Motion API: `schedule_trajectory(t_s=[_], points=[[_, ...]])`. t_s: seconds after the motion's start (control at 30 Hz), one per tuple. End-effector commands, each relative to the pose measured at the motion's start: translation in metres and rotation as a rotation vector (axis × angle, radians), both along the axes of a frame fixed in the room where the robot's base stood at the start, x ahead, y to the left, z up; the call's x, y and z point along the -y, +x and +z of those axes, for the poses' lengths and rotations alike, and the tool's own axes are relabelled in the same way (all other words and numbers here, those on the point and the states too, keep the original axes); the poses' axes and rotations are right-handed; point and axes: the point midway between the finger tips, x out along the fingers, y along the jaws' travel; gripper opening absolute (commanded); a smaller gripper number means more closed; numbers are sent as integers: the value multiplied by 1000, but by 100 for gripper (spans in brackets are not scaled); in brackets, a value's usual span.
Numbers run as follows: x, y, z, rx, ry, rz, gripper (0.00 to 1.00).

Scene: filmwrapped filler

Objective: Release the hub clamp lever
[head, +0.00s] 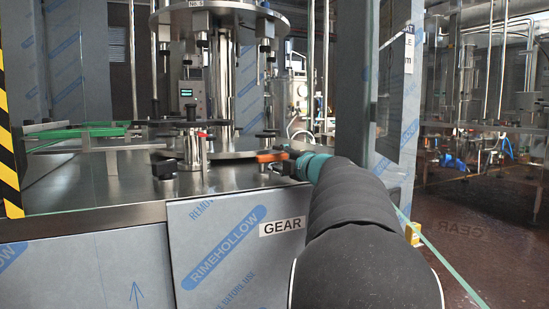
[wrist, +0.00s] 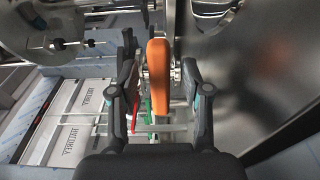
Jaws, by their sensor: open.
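An orange lever handle (head: 271,157) sticks out level over the steel machine deck, beside the front of the round plate. In the wrist view the orange handle (wrist: 159,75) stands lengthwise between the two fingers of my gripper (wrist: 160,62). The fingers are open, with a gap showing on each side of the handle. In the head view my gripper (head: 292,161) is at the right end of the handle, mostly hidden by my arm. A small red lever (head: 203,134) sits on the hub post. The frames do not label which one is the hub clamp lever.
The steel deck (head: 110,190) carries a central column (head: 220,85), a black-knobbed post (head: 192,113) and green guide rails (head: 85,131). A film-wrapped upright (head: 350,85) stands close behind my arm. Open floor (head: 475,240) lies to the right.

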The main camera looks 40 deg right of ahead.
Motion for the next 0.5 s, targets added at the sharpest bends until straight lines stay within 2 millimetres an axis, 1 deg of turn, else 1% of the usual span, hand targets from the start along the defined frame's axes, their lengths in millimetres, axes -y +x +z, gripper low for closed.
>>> schedule_trajectory(t_s=[0.03,0.1,0.2,0.5], points=[[1,7,1,0,0,1,48],[1,13,1,1,1,2,48],[2,18,0,0,1,0,48],[3,20,0,1,1,-1,48]])
